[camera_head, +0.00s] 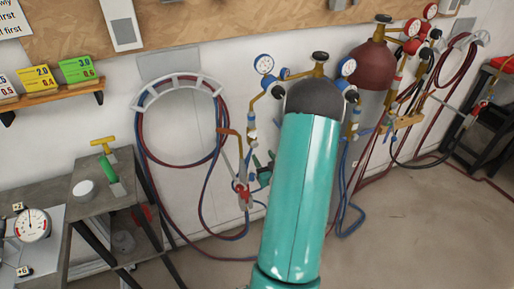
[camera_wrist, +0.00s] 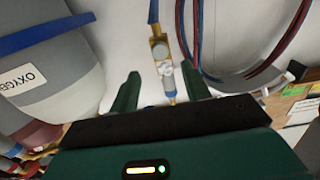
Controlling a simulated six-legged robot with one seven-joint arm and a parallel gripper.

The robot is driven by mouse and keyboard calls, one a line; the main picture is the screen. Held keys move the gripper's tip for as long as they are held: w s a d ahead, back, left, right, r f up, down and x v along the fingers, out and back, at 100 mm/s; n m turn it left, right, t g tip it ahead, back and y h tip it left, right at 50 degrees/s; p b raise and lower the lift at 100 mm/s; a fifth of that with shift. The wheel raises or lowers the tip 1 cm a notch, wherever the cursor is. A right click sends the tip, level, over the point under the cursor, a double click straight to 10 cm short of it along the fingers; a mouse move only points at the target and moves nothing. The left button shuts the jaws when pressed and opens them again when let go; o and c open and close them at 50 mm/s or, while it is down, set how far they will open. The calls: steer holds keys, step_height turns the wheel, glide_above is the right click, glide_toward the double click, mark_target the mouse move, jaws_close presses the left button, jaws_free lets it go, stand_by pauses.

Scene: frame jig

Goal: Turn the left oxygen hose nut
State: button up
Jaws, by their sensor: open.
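In the wrist view a brass and silver fitting (camera_wrist: 161,55) hangs on a blue hose (camera_wrist: 153,12); I cannot tell which part of it is the hose nut. My gripper (camera_wrist: 164,82) is open, its two dark green fingers apart on either side of the fitting's line. Contact with it is not visible. In the head view the left regulator's brass and blue fittings (camera_head: 250,120) are left of the dark grey oxygen cylinder (camera_head: 315,95). My teal arm hides most of that cylinder. Small dark green finger parts show beside the arm, below the fittings.
A maroon cylinder (camera_head: 372,65) with more regulators stands to the right. Red and blue hoses loop over a white wall hanger (camera_head: 180,82), with a torch (camera_head: 242,190) beside them. A metal table (camera_head: 105,185) is at left. Floor at right front is clear.

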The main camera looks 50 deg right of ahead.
mark_target(255, 145)
steer(key=x, duration=0.6)
steer(key=shift+w, duration=0.2)
steer(key=c, duration=1)
